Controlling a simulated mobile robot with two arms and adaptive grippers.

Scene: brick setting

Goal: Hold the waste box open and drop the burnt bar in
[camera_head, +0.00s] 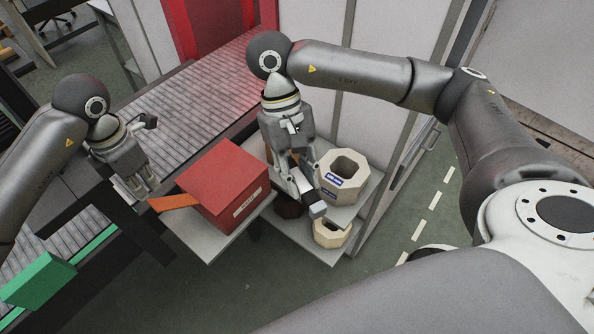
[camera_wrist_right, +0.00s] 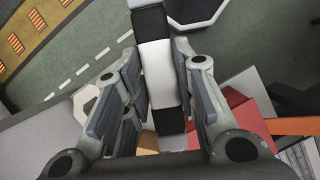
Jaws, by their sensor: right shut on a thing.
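The red waste box (camera_head: 222,192) with a white label stands on a grey shelf. An orange flap or lever (camera_head: 174,202) sticks out from its left side; I cannot tell whether the box is open. My left gripper (camera_head: 138,190) hangs just left of the box, above the orange piece and seemingly apart from it; its finger gap is unclear. My right gripper (camera_head: 303,190) is right of the box, shut on a bar. In the right wrist view the bar (camera_wrist_right: 155,68) is black with a pale middle band, between the fingers. Its grey end (camera_head: 318,210) shows in the head view.
A dark red object is partly hidden behind that gripper. A roller conveyor (camera_head: 150,125) runs behind. A green block (camera_head: 38,282) is at lower left.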

